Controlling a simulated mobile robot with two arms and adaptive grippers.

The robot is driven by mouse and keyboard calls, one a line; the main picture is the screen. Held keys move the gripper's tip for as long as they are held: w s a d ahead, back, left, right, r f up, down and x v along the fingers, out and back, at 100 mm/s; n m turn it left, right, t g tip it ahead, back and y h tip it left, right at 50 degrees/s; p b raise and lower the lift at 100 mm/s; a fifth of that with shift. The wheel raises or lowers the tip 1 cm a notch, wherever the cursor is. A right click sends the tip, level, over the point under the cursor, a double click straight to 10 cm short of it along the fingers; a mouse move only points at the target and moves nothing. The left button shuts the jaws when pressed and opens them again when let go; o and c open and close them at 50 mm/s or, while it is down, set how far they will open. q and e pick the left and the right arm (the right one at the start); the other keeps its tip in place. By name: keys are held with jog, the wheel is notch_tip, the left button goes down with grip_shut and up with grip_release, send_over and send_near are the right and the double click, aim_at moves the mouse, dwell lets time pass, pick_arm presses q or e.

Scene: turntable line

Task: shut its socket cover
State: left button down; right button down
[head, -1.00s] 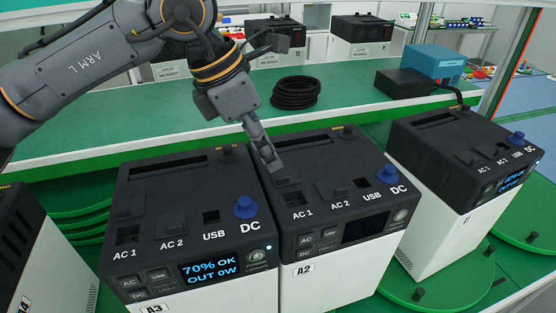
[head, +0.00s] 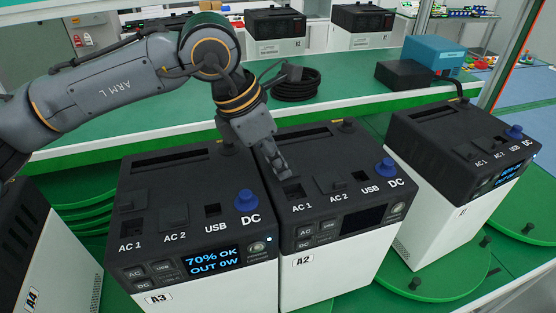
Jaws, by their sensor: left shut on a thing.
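Power unit A2 (head: 329,267) stands at the middle, with its AC 1 socket (head: 295,192) dark and open. My left gripper (head: 287,176) is down at the back edge of that socket, shut on its socket cover, which the fingers mostly hide. The AC 2 cover (head: 331,185) on A2 lies flat. Unit A3 (head: 195,292) stands to the left. Its AC 1 socket (head: 131,229) shows dark, with a raised flap (head: 133,200) behind it, and its AC 2 cover (head: 174,221) looks shut. My right gripper is out of view.
Blue DC knobs (head: 247,201) stand up on the units' tops. A third unit (head: 440,215) stands at the right on a green turntable. A black cable coil (head: 296,86) and a blue box (head: 432,55) are on the green bench behind.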

aim_at(297, 201)
pick_arm(q)
jog(key=s+b, duration=0.1)
jog(key=s+d+b, duration=0.1)
jog(key=s+b, duration=0.2)
jog(key=b, duration=0.1)
jog(key=shift+s+d+f, duration=0.2)
jog(key=shift+s+d, duration=0.1)
jog(key=shift+s, duration=0.1)
jog(key=shift+s+d+r, duration=0.1)
jog(key=shift+s, duration=0.2)
jog(key=shift+r, duration=0.1)
jog(key=c, duration=1.5)
grip_release()
jog(key=shift+s, duration=0.15)
